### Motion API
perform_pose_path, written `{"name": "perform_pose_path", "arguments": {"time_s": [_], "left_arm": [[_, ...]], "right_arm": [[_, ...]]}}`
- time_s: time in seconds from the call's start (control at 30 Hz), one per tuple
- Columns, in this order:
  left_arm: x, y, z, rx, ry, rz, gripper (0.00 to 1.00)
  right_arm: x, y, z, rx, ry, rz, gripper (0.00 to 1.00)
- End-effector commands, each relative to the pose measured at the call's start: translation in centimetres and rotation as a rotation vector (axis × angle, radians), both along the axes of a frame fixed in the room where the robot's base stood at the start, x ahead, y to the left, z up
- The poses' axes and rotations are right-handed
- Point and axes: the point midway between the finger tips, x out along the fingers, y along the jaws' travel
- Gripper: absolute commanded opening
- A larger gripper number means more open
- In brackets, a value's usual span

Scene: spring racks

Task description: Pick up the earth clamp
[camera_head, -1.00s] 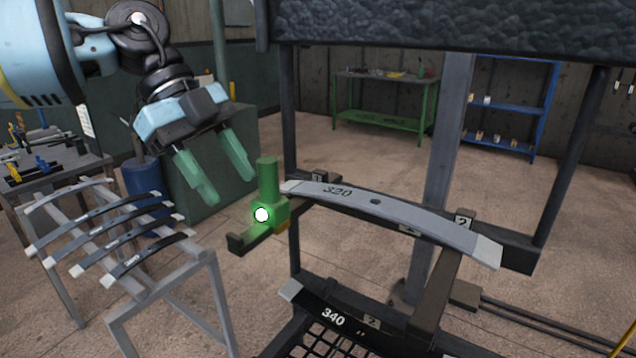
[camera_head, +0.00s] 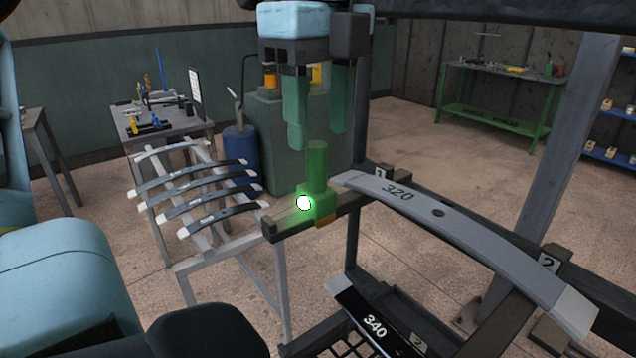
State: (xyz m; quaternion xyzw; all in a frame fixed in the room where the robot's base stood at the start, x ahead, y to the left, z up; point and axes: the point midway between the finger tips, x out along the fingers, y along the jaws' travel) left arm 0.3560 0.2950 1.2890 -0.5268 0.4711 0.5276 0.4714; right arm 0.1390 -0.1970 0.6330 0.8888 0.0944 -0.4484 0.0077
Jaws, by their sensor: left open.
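The earth clamp, green and brightly lit with a white dot on it (camera_head: 318,206), sits on the dark bar at the left end of the rack, its round handle upright. My left gripper (camera_head: 319,140) is open and points straight down right above the clamp. Its two green fingers stand left and right of the handle's line, with their tips about level with the handle's top. I cannot tell whether they touch it. My right gripper is not in view.
A grey spring leaf marked 320 (camera_head: 440,212) lies on the rack right of the clamp, with a black leaf marked 340 (camera_head: 376,322) below. A stand of several leaves (camera_head: 205,182) is at left. A green bench (camera_head: 500,112) stands behind.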

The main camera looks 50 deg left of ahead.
Motion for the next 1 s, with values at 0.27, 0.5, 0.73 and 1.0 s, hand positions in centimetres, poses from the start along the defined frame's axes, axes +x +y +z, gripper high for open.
{"name": "perform_pose_path", "arguments": {"time_s": [0.27,0.5,0.73,1.0], "left_arm": [[-0.2,0.1,-1.2,-0.002,0.001,-0.003,0.49],[-0.6,0.2,-4.4,-0.002,0.002,-0.003,0.49],[-0.5,0.2,-5.7,-0.002,-0.001,-0.002,0.49],[-0.5,0.2,-5.7,-0.001,-0.001,-0.001,0.36]], "right_arm": [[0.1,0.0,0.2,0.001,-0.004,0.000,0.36],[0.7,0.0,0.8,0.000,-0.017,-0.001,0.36],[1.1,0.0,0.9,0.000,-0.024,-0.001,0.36],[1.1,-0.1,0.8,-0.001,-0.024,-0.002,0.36]]}}
